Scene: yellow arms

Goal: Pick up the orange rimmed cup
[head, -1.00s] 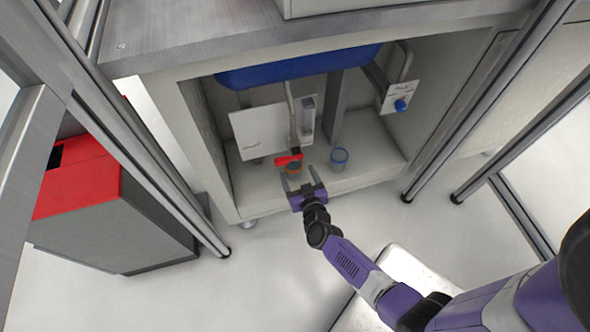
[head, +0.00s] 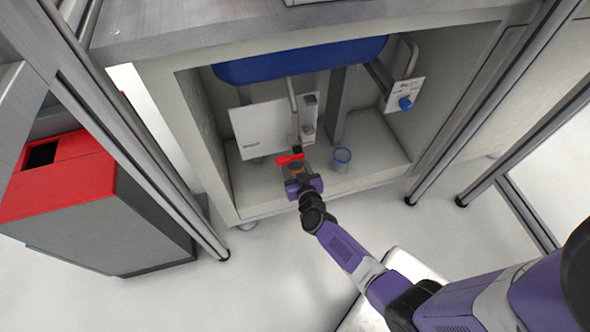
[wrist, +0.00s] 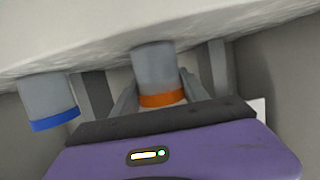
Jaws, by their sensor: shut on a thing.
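The orange rimmed cup (wrist: 155,70) is grey with an orange band and sits between the two fingers of my gripper (wrist: 158,92) in the wrist view. In the head view the cup (head: 295,168) is mostly hidden behind my gripper (head: 297,172), with its orange rim showing under a red valve handle. My gripper is shut on the cup. The wrist view is upside down, and the cup's base seems to touch the cabinet floor.
A blue rimmed cup (head: 341,159) stands just right, also in the wrist view (wrist: 48,100). The red valve handle (head: 290,159) and a pipe are close above my gripper. A blue basin (head: 300,64) hangs overhead. Cabinet walls bound both sides. A red-topped bin (head: 85,190) stands left.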

